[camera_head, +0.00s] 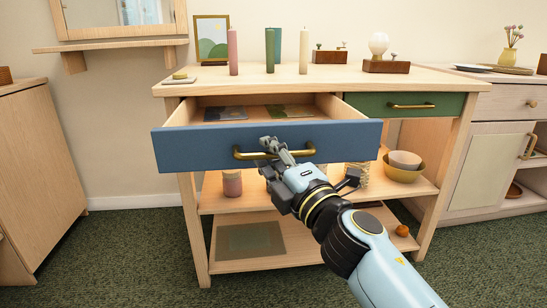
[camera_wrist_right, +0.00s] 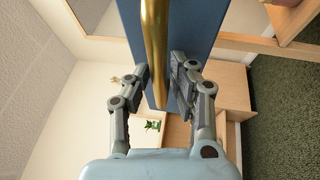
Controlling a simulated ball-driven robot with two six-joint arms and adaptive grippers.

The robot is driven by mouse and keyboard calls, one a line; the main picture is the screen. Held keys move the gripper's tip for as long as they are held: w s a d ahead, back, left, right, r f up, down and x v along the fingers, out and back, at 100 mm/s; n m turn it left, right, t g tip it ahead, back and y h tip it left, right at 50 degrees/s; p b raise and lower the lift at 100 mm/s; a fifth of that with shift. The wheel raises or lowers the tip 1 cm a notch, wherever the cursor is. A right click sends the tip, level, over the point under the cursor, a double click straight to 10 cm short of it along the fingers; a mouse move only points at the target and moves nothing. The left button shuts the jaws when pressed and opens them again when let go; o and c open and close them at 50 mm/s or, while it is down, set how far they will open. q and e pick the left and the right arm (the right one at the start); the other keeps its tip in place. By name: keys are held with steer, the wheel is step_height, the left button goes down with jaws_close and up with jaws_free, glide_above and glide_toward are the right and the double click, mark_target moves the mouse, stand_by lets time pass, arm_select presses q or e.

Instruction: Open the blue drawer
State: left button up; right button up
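The blue drawer (camera_head: 195,148) is pulled well out of the top left of the wooden cabinet, and its inside shows. A brass bar handle (camera_head: 243,153) runs across its front. My right gripper (camera_head: 276,146) is at the middle of this handle. In the right wrist view, the fingers of my right gripper (camera_wrist_right: 160,75) are drawn in, one on each side of the brass handle (camera_wrist_right: 155,40), with the blue front (camera_wrist_right: 195,25) behind. The fingers look shut on the bar, though the exact contact is hard to see. My left gripper is not in view.
Flat items (camera_head: 226,114) lie in the drawer. A closed green drawer (camera_head: 372,105) is beside it. Candles (camera_head: 304,50), a frame (camera_head: 212,40) and a lamp (camera_head: 379,45) stand on top. Shelves below hold bowls (camera_head: 400,174) and a jar (camera_head: 232,183). The carpet (camera_head: 130,250) at left is clear.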

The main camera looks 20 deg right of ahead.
steer(key=v, duration=1.2)
steer(key=s+d+f+m+g+h, duration=0.1)
steer(key=s+d+f+m+g, duration=0.1)
steer(key=f, duration=0.5)
steer(key=s+d+f+m+g+h, duration=0.1)
steer(key=s+d+f+m+g, duration=0.15)
steer(key=f, duration=0.55)
steer(key=s+d+f+m+g+h, duration=0.1)
steer(key=f+m+g, duration=0.15)
steer(key=f, duration=0.45)
steer(key=s+d+f+m+g, duration=0.4)
steer(key=s+f+m+g, duration=0.2)
steer(key=s+f, duration=0.7)
steer(key=s+f+m+g, duration=0.6)
steer(key=s+f, duration=0.1)
steer(key=s, duration=0.5)
arm_select(q)
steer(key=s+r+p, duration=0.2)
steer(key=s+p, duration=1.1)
steer(key=p, duration=0.1)
arm_select(e)
steer(key=s+r, duration=0.2)
steer(key=s, duration=1.1)
steer(key=shift+r+m, duration=0.15)
steer(key=shift+m, duration=0.25)
